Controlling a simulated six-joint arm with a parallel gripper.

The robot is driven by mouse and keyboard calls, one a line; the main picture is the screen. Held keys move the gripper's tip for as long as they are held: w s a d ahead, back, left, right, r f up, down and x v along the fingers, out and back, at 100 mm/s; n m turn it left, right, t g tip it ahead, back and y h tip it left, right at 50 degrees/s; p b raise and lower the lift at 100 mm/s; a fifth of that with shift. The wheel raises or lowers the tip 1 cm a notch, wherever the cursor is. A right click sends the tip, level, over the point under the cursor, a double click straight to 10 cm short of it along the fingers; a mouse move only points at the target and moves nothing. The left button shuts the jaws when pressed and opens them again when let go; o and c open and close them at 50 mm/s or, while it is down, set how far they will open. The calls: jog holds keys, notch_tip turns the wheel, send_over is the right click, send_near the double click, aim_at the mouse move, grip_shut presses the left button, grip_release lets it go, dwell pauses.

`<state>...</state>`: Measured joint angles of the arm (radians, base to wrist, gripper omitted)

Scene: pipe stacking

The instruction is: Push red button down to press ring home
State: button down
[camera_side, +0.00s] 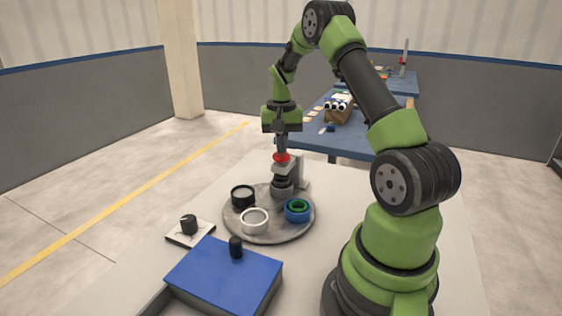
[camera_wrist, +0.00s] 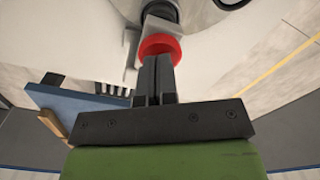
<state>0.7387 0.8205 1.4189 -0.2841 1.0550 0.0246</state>
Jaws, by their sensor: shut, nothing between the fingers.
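The red button (camera_side: 281,158) sits on top of a grey press at the back of the round turntable (camera_side: 240,228). My gripper (camera_side: 282,149) is shut and points straight down, with its fingertips at the button. In the wrist view the red button (camera_wrist: 160,45) shows as a red ring shape just beyond the closed fingers (camera_wrist: 153,62). I cannot tell whether the fingertips touch it. Below the button a grey part (camera_side: 282,186) stands under the press. The ring under the press cannot be made out clearly.
The turntable also carries a black ring (camera_side: 243,195), a white ring (camera_side: 254,221) and a blue cup with a green ring (camera_side: 297,209).

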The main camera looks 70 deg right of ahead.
jog(key=shift+f, duration=1.25)
dwell(0.3)
jog(key=shift+r, duration=3.55)
jog(key=shift+r, duration=0.1)
jog(key=s+a+r+n+t, duration=0.1)
jog(key=a+r+n+t, duration=0.1)
jog(key=a+r, duration=0.5)
jog(key=s+a+r+n+t, duration=0.1)
jog(key=a+r+n+t, duration=0.1)
jog(key=a+r, duration=0.5)
jog(key=s+a+f+n+t+y, duration=0.1)
jog(key=s+a+n+t+y, duration=0.1)
jog(key=s+a, duration=0.9)
jog(key=a+n+t, duration=0.1)
jog(key=a+n, duration=0.1)
jog(key=a, duration=0.1)
jog(key=shift+s, duration=0.35)
jog(key=shift+a+f, duration=0.1)
